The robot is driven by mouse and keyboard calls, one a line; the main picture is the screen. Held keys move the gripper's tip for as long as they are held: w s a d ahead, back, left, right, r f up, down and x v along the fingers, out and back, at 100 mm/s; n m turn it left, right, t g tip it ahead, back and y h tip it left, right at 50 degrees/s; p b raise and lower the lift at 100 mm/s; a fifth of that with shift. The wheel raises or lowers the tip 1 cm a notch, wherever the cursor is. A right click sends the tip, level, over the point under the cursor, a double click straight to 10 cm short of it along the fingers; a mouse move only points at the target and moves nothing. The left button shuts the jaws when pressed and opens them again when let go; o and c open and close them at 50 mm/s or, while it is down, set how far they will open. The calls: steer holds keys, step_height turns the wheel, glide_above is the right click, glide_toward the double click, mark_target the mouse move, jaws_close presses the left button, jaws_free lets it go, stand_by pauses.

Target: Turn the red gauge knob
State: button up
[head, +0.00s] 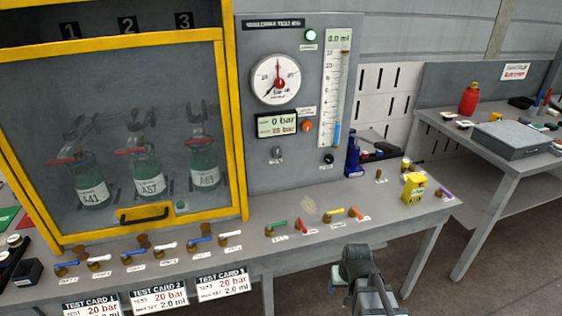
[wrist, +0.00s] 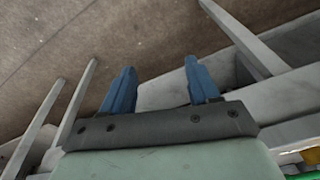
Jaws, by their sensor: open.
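A small round orange-red knob (head: 307,126) is on the grey test panel, right of the pressure display (head: 277,124) and below the round dial gauge (head: 276,79). The display reads 0 bar above a red 20 bar. The gauge has a red needle. My gripper (wrist: 158,85) shows in the wrist view with its two blue fingers spread apart and nothing between them. It points at the floor and table edge. In the head view my arm's end is low, in front of the bench and well below the knob; the fingers are not clear there.
The grey bench (head: 330,190) carries several coloured-handled valves along its front. The yellow-framed cabinet (head: 233,130) with green cylinders is left. A side table (head: 480,150) is right.

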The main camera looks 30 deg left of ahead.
mark_target(280, 85)
steer(key=w+a+r+t+y, duration=0.2)
steer(key=a+r, duration=0.4)
steer(key=r, duration=0.4)
steer(key=w+a+r+n+t+y, duration=0.1)
steer(key=w+a+r+y, duration=0.1)
steer(key=a+r, duration=0.6)
steer(key=w+a+r+t+y, duration=0.2)
steer(key=a+r, duration=0.3)
steer(key=r, duration=0.7)
steer(key=w+a+r+m+t+y, duration=0.2)
steer(key=r+m+t+y, duration=0.1)
steer(key=r, duration=0.9)
steer(key=w+a+r+m+t+y, duration=0.3)
steer(key=r, duration=0.8)
steer(key=shift+m, duration=0.3)
steer(key=x, duration=1.3)
steer(key=shift+w, duration=0.35)
steer(key=shift+d, duration=0.1)
steer(key=shift+f, duration=0.1)
steer(key=c, duration=1)
steer(key=shift+c, duration=0.2)
